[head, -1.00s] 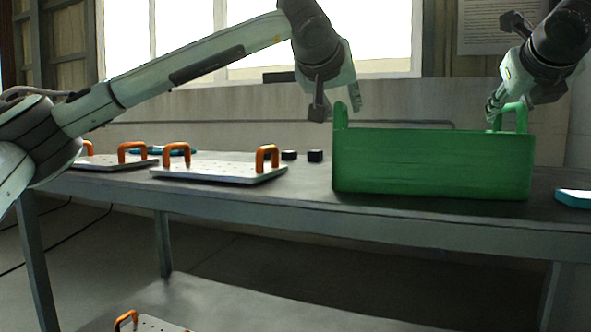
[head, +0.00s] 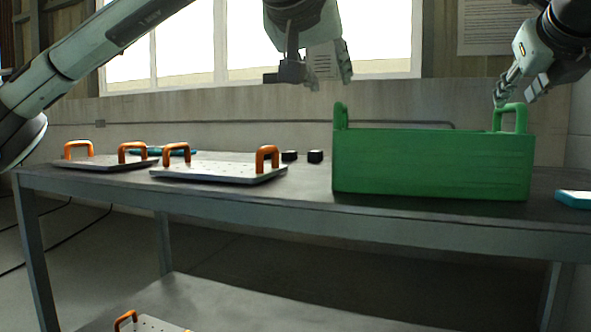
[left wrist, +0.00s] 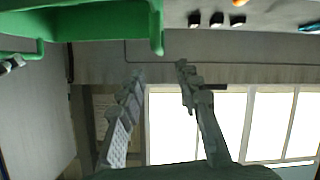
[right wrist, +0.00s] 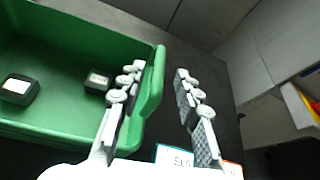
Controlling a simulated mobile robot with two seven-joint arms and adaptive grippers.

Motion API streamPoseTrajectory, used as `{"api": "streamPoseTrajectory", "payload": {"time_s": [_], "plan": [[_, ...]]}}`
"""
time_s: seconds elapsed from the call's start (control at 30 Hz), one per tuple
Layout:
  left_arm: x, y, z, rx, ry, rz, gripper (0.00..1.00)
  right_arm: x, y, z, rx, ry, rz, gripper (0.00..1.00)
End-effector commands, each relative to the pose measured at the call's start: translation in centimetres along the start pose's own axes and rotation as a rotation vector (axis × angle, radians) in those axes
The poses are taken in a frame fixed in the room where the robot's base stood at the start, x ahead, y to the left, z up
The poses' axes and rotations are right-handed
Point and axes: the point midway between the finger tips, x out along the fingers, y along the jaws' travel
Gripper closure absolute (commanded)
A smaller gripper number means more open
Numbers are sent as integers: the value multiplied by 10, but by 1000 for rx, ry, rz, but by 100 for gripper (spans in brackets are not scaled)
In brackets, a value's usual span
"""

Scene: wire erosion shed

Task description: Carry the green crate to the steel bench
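The green crate (head: 430,165) stands level on the dark top of a grey bench (head: 290,215), with an upright handle at each end. My left gripper (head: 318,80) is open and empty, above and slightly left of the crate's left handle. In the left wrist view the crate (left wrist: 90,18) is at the top left, clear of the fingers (left wrist: 160,70). My right gripper (head: 514,95) is just above the right handle. In the right wrist view its fingers (right wrist: 160,75) are apart, either side of the handle edge of the crate (right wrist: 60,50). Two dark blocks lie inside.
Two pale plates with orange handles, a nearer one (head: 220,172) and a farther one (head: 98,162), lie left of the crate. A teal-edged item (head: 573,198) is at the right. A lower shelf (head: 250,305) holds another orange-handled plate.

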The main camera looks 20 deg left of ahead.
Motion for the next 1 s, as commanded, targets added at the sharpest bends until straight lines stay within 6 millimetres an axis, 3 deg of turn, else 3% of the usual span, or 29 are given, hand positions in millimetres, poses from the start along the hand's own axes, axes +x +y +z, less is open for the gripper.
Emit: {"api": "streamPoseTrajectory", "payload": {"time_s": [0.1,0.33,1.0], "plan": [[0,0,0,0,0,0,66,-27,0,1,1,-4,0,66],[0,0,0,0,0,0,66,-59,0,0,0,-1,0,66],[0,0,0,1,0,0,66,-65,0,0,1,0,-1,66]]}}
